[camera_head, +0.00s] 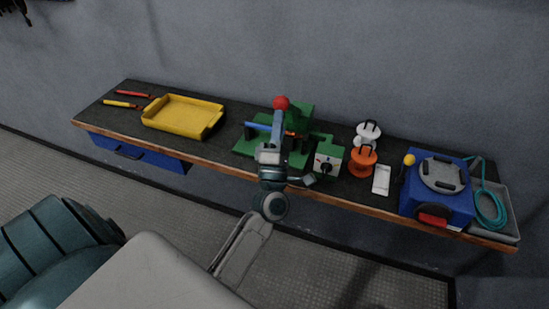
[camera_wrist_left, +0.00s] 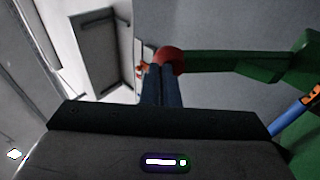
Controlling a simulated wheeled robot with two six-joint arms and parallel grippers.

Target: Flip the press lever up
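The green press (camera_head: 298,116) stands near the middle of the bench. Its lever ends in a red ball knob (camera_head: 281,102). In the left wrist view the green lever arm (camera_wrist_left: 225,61) runs from the red knob (camera_wrist_left: 171,61) rightward to the green body. My left gripper (camera_head: 278,115) is at the knob, its dark blue fingers (camera_wrist_left: 161,72) close together with no object visible between them. The fingertips appear at or just under the knob; I cannot tell whether they touch. The gripper and arm hide part of the press. My right gripper is not seen.
A yellow tray (camera_head: 182,116) and two pliers-like tools stand left on the bench (camera_head: 230,112).

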